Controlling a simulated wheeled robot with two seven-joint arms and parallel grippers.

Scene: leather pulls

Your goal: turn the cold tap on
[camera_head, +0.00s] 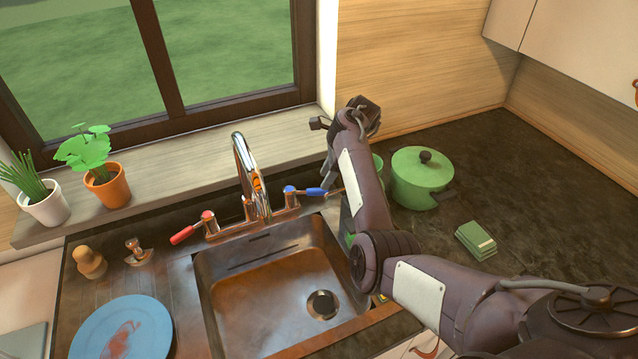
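The cold tap's blue lever (309,191) is on the right side of the chrome faucet (250,178) behind the sink. It points out to the right. The hot tap's red lever (185,234) points out to the left. My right arm reaches in from the lower right, over the sink's right edge. My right gripper (328,182) is at the outer end of the blue lever, apparently close to it or touching. The forearm partly hides the gripper, so its finger opening is not clear. My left gripper is not in view.
The sink basin (225,292) is empty. A blue plate (150,325) lies at the lower left. Potted plants (106,185) stand on the sill. The right counter is mostly clear.

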